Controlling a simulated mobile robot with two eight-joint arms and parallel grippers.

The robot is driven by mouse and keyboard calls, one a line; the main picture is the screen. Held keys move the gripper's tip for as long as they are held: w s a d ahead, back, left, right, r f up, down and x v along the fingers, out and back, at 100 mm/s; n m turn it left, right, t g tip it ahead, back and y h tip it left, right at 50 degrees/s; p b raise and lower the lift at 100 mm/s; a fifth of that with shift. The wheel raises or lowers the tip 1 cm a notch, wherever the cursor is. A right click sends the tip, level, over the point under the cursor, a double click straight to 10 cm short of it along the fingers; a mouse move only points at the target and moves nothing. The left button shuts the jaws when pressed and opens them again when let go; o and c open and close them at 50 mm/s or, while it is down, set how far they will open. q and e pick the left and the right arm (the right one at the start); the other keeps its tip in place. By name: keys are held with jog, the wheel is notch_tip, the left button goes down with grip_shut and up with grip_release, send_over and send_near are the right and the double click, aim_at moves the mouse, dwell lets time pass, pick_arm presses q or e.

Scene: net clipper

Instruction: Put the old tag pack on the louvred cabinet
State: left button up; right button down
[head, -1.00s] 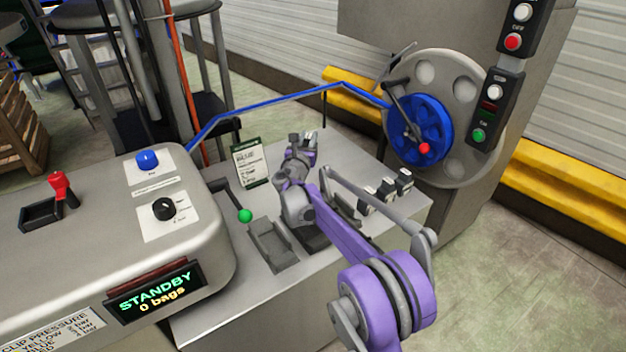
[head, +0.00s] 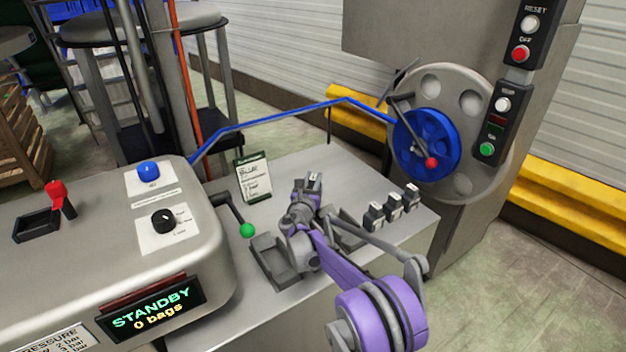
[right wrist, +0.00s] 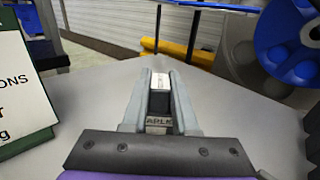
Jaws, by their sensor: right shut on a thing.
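My right gripper (head: 312,186) is above the grey machine top (head: 268,325), its fingers pointing to the far side. It is shut on a small dark block with a white top, seen between the fingers in the right wrist view (right wrist: 160,77); this appears to be the tag pack. Faint lettering shows near the finger bases. The pack also shows small at the fingertips in the head view (head: 315,178). I cannot make out a louvred cabinet for certain. My left gripper is not in view.
Three small black-and-white blocks (head: 394,206) stand in a row to the right of my arm. A green-edged card (head: 253,177) stands left of the gripper, near a green-knobbed lever (head: 247,231) and an empty grey tray (head: 268,256). A blue reel (head: 428,142) is at the right.

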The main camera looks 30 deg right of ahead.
aim_at(312, 182)
jog(key=shift+f, duration=0.2)
jog(key=c, duration=0.7)
grip_release()
jog(key=shift+s+a+r, duration=0.1)
jog(key=shift+r, duration=0.15)
jog(key=p+v, duration=0.1)
jog(key=v, duration=0.6)
jog(key=shift+a, duration=0.1)
